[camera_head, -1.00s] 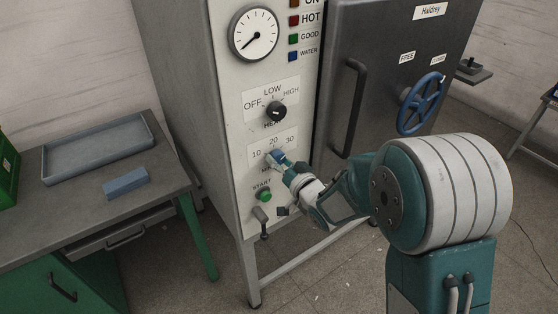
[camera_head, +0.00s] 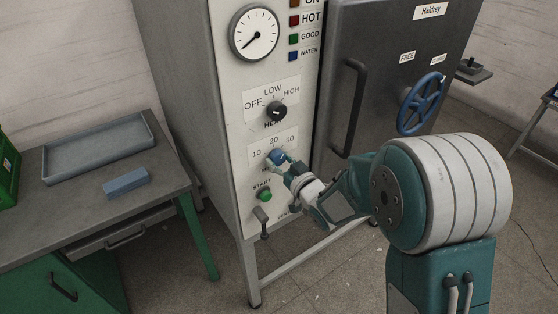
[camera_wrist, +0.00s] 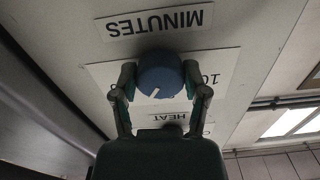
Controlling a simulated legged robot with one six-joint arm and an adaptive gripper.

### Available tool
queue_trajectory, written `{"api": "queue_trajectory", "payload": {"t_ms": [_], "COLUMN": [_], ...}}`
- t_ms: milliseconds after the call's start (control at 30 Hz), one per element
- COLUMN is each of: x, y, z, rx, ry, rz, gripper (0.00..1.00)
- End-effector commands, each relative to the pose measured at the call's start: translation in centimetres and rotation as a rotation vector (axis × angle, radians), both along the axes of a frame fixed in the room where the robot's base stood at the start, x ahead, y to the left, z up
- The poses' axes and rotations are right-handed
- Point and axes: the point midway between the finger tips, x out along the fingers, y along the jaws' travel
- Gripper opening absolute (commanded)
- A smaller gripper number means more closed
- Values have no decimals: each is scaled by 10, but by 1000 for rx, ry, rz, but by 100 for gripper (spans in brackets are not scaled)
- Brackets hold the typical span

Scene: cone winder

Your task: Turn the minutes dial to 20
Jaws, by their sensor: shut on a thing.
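The minutes dial (camera_head: 276,157) is a round blue knob on the cabinet's white front panel, below the numbers 10, 20 and 30. My gripper (camera_head: 280,160) is shut on it. In the wrist view, which is upside down, the dial (camera_wrist: 160,73) sits between the two fingers of my gripper (camera_wrist: 160,85), one on each side. Its short white mark points down and slightly left in that view, roughly toward the HEAT label. The number 20 is hidden there, so the exact setting is hard to tell.
The black heat knob (camera_head: 276,111) is just above. The green start button (camera_head: 264,195) and a lever (camera_head: 261,217) are below. A dark door with a long handle (camera_head: 349,108) and blue wheel (camera_head: 421,104) is at right. A workbench (camera_head: 90,210) with a tray stands left.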

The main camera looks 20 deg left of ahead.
Motion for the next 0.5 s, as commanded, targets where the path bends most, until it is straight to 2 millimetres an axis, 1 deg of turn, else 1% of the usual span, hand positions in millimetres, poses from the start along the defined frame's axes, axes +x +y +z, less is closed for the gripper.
{"api": "queue_trajectory", "payload": {"t_ms": [200,500], "x": [1,1], "y": [-1,-1], "z": [-1,-1], "rx": [-133,-285], "ry": [-151,-329], "rz": [-2,-1], "gripper": [11,11]}}
